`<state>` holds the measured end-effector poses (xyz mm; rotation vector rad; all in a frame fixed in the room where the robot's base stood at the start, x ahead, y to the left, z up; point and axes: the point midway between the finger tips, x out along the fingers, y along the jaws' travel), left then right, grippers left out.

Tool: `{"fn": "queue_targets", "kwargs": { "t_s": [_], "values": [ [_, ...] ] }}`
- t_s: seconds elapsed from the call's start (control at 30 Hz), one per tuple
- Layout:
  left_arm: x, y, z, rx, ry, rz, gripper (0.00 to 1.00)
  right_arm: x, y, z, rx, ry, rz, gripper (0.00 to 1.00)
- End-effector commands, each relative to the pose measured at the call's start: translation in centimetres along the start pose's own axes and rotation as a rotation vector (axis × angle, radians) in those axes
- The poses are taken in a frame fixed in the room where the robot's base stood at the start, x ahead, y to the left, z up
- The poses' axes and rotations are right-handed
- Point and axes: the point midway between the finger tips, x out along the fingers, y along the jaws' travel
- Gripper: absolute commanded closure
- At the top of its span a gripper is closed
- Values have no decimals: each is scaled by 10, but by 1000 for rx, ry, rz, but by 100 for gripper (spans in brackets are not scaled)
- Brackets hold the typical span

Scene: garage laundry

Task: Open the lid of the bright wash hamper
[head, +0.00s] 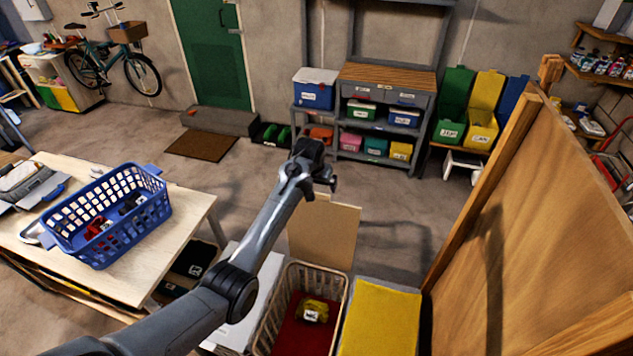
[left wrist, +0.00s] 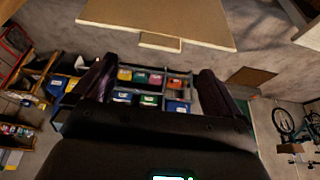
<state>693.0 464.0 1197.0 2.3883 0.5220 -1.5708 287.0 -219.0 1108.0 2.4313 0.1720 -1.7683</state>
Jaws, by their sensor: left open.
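A hamper (head: 342,296) with slatted beige walls stands at the bottom middle of the head view. Its tan lid (head: 322,234) stands raised at its back edge; inside lie red cloth and a yellow labelled item (head: 314,309). A yellow lid (head: 380,318) lies flat just right of it, and a white lid (head: 236,296) lies flat to its left, partly behind my arm. I cannot tell which is called the bright one. My left gripper (head: 320,186) is open and empty, above the raised lid. In the left wrist view, a tan lid (left wrist: 155,15) with a front tab is apart from the open fingers (left wrist: 155,88).
A wooden table (head: 190,222) with a blue basket (head: 108,215) stands left. A tall wooden panel (head: 535,220) borders the hampers on the right. Shelves with coloured bins (head: 375,115) stand at the back wall. Open floor (head: 395,215) lies between.

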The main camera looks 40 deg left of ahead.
Motion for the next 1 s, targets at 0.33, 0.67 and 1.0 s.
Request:
{"fn": "queue_targets", "kwargs": {
  "t_s": [0.33, 0.67, 1.0],
  "values": [
    [-16, 0, 1, 0, -1, 0, 0, 2, 0, 1, -1, 0, 0, 22],
    [-16, 0, 0, 0, -1, 0, 0, 2, -1, 0, 6, 0, -4, 22],
    [34, -14, 66, 25, -121, -46, 0, -9, -2, -3, 9, 0, -7, 22]
  ]
}}
